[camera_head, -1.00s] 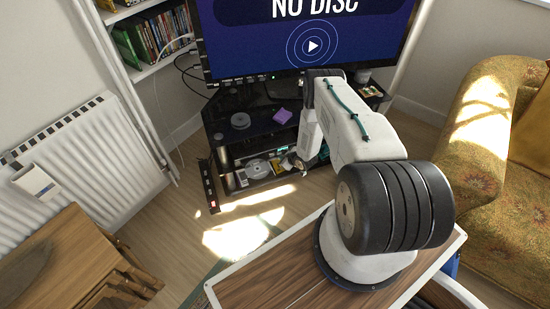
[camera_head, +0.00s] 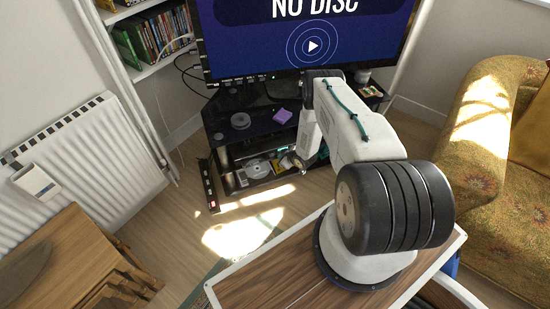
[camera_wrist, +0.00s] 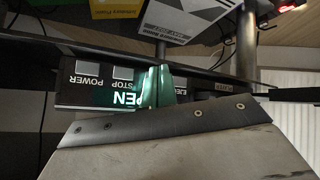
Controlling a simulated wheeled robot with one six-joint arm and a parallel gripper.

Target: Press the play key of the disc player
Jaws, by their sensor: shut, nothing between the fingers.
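The disc player (camera_wrist: 70,97) fills the middle of the wrist view, seen upside down, with a dark front. Its POWER (camera_wrist: 87,72) and STOP (camera_wrist: 123,74) keys are on the left, and a lit green display beneath them shows part of a word. An EJECT label is partly visible right of my gripper (camera_wrist: 165,84). In the head view my arm hides much of the player.
A TV (camera_head: 300,40) showing "NO DISC" stands on the black stand (camera_head: 215,118). A purple box (camera_head: 282,117) and a round disc stack (camera_head: 240,121) are on its upper shelf. Discs (camera_head: 257,169) lie below. An armchair (camera_head: 480,150) is at right; floor in front is partly clear.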

